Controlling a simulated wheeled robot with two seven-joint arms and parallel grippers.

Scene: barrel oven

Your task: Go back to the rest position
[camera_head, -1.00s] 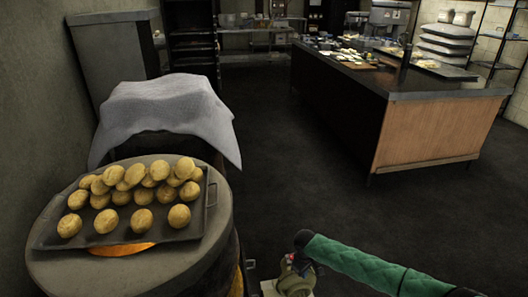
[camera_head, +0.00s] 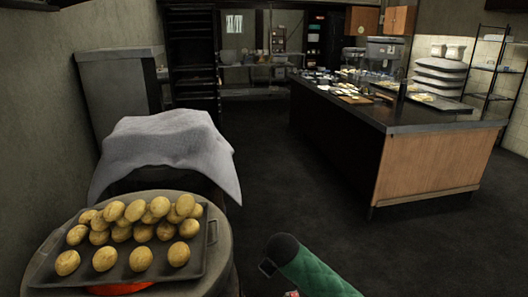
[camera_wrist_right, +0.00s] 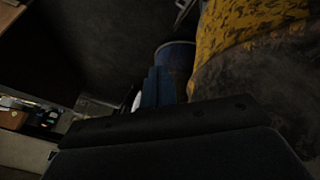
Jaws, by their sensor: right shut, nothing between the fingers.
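My right arm, with a green quilted sleeve (camera_head: 312,270) and a dark end, shows at the bottom middle of the head view, over the floor. In the right wrist view my right gripper (camera_wrist_right: 158,88) shows as blue fingers, shut and empty, against the dark floor and near a blue drum (camera_wrist_right: 177,55). My left gripper is not in view. The barrel oven (camera_head: 222,262) stands at the lower left, with a dark tray (camera_head: 124,258) of several round golden buns (camera_head: 140,259) on top.
A grey cloth (camera_head: 165,145) covers something behind the oven. A long counter (camera_head: 425,168) with items on it stands at the right. The dark floor (camera_head: 275,190) between them is clear. A yellow scuffed barrel (camera_wrist_right: 240,30) is close to my right gripper in the wrist view.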

